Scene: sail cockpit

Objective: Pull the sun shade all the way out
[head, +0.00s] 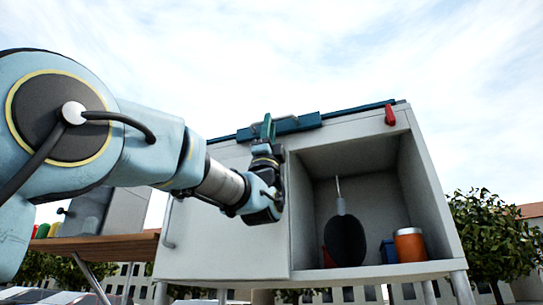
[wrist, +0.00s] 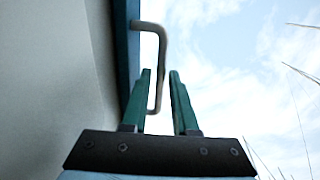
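The sun shade appears to be the dark teal bar (head: 296,124) along the top front edge of the grey cabinet; a teal strip of it also shows in the wrist view (wrist: 126,60). A grey bent handle (wrist: 160,62) sticks out from this strip. My gripper (head: 267,128) is raised at the cabinet's top edge, by the left part of the bar. In the wrist view my gripper (wrist: 161,72) has its green fingers apart, with the handle showing in the gap between them. Sky shows on both sides of the handle, so neither finger clearly touches it.
The cabinet (head: 222,240) has a closed left door with a handle (head: 169,222). Its open right compartment holds a dark paddle-like object (head: 345,240) and an orange container (head: 409,245). A red piece (head: 390,115) sits at the top right. A wooden table (head: 95,243) stands left.

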